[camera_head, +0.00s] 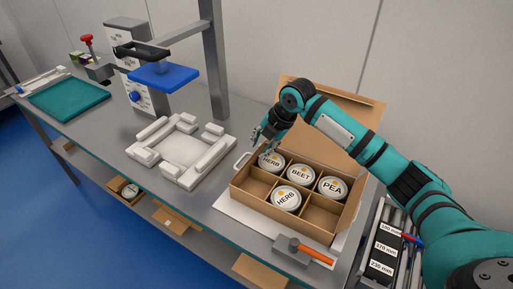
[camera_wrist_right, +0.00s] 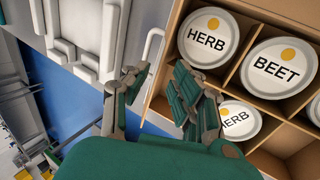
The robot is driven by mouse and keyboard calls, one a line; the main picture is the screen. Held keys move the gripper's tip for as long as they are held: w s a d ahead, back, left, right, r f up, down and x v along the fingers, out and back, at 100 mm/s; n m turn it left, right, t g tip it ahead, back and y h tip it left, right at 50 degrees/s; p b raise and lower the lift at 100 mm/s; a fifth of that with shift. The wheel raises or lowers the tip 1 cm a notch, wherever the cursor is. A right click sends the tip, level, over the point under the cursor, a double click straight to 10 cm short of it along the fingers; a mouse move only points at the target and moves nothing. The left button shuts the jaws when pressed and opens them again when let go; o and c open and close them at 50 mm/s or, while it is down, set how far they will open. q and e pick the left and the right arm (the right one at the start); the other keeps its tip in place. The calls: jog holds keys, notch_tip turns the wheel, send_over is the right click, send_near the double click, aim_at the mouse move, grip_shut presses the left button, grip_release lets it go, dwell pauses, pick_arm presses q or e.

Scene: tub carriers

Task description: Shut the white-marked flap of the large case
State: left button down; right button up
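The large case is a brown cardboard box (camera_head: 250,200) divided into compartments. Its tall back flap (camera_head: 345,105) stands open, leaning backward, partly hidden by my right arm. I cannot make out a white mark on it. The back row holds HERB (camera_head: 271,160), BEET (camera_head: 300,173) and PEA (camera_head: 333,188) tubs. A second HERB tub (camera_head: 287,198) sits in the front middle compartment; the front left and right ones look empty. My right gripper (camera_head: 264,146) is over the case's left end. In the wrist view its fingers (camera_wrist_right: 168,88) are apart and empty. My left gripper is not in view.
A white board (camera_head: 229,205) lies under the case. A hammer with an orange handle (camera_head: 316,255) lies in front. A white fixture (camera_head: 180,150) stands left of the case, and a press with a blue plate (camera_head: 165,77) behind it. Labelled binders (camera_head: 384,250) stand at right.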

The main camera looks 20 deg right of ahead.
jog(key=shift+x, duration=1.8)
grip_shut()
